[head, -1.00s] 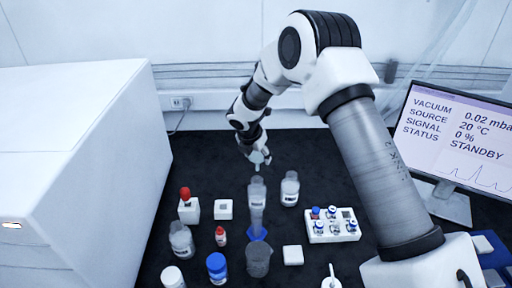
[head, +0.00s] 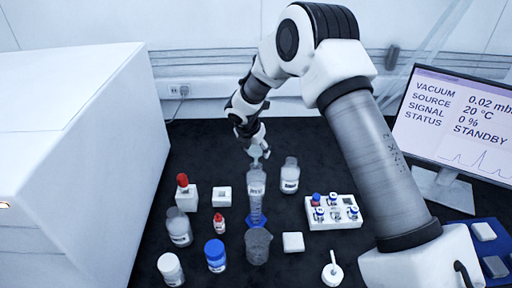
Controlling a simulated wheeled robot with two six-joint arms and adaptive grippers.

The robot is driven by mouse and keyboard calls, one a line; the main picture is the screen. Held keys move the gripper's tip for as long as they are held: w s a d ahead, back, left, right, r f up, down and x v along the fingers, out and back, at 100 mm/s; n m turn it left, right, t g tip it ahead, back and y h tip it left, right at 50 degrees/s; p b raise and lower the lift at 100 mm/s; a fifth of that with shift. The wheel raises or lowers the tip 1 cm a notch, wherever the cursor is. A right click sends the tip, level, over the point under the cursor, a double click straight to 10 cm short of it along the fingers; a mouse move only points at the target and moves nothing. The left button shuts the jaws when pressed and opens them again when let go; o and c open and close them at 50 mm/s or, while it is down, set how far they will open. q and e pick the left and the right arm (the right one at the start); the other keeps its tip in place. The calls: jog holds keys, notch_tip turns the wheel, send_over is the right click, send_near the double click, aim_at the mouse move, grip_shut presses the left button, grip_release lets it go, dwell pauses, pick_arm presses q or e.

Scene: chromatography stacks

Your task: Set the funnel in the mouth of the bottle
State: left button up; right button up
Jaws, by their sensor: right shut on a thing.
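My right gripper (head: 255,146) is shut on a small pale, translucent funnel (head: 257,154), partly hidden by the fingers. It is over the back middle of the dark bench. Just below the funnel in the picture is a clear tall vessel (head: 257,184) with a pale label patch; a blue foot (head: 256,219) shows below it. A clear bottle (head: 290,176) with a white label stands upright to the right of the funnel, apart from it. Another clear labelled bottle (head: 179,228) stands at the left. I cannot tell the exact height of the funnel. My left gripper is not in view.
A grey beaker (head: 257,246) stands in front of the tall vessel. A white vial rack (head: 333,211) is at the right, with blue- and red-capped vials. A large white instrument (head: 70,150) fills the left.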

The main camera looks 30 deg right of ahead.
aim_at(256, 158)
dwell(0.3)
jog(key=shift+p, duration=0.3)
jog(key=shift+f+b, duration=0.65)
jog(key=shift+f, duration=0.6)
jog(key=shift+f, duration=0.1)
jog(key=shift+f, duration=0.6)
